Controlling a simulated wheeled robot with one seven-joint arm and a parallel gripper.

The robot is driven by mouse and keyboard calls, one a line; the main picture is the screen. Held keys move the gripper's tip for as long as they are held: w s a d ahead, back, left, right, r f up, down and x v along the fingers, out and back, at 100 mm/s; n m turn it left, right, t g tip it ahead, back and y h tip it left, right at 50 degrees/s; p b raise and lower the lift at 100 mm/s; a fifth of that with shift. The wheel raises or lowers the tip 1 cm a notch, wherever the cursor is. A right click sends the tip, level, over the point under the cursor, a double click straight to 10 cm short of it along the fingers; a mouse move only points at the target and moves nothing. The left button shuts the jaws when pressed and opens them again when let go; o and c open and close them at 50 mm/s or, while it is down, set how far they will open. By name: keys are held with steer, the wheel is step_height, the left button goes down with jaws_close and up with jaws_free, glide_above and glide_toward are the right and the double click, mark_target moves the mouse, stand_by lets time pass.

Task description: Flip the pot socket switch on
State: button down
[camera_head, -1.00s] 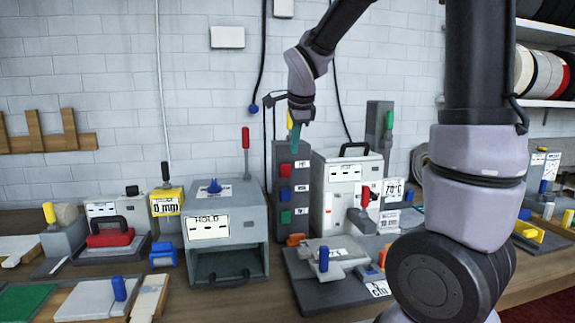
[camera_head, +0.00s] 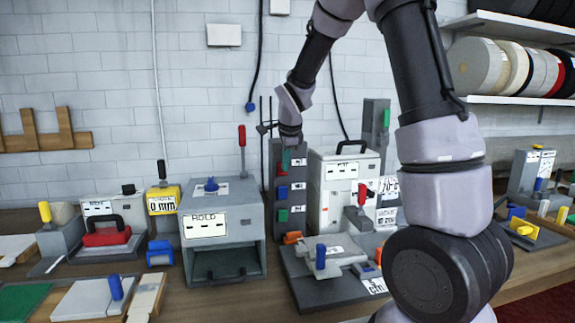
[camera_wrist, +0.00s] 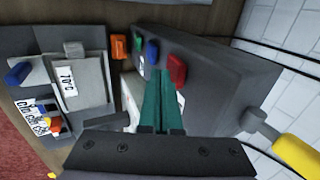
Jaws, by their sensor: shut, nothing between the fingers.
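A dark socket column (camera_head: 268,200) stands behind the bench equipment. Its front carries a red switch (camera_head: 283,168) at the top, a blue switch (camera_head: 282,192) in the middle and a green switch (camera_head: 283,215) below. Small labels sit beside them, too small to read, so I cannot tell which is the pot's. My gripper (camera_head: 286,157) is shut and empty at the column's upper front. In the wrist view its teal fingers (camera_wrist: 163,80) point down the switch face, close beside the red switch (camera_wrist: 177,68); I cannot tell whether they touch it.
A white unit (camera_head: 335,195) with a black handle stands right of the column. A grey HOLD box (camera_head: 221,251) stands to the left. A grey plate fixture (camera_head: 300,275) lies in front. A yellow-ended lever (camera_wrist: 296,155) projects near the column's top in the wrist view.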

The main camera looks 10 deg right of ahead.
steer(key=shift+w, duration=0.25)
steer(key=shift+w+r+g, duration=0.3)
steer(key=shift+w+g, duration=0.2)
steer(key=shift+r, duration=0.1)
steer(key=shift+w+r, duration=0.1)
steer(key=shift+r, duration=0.6)
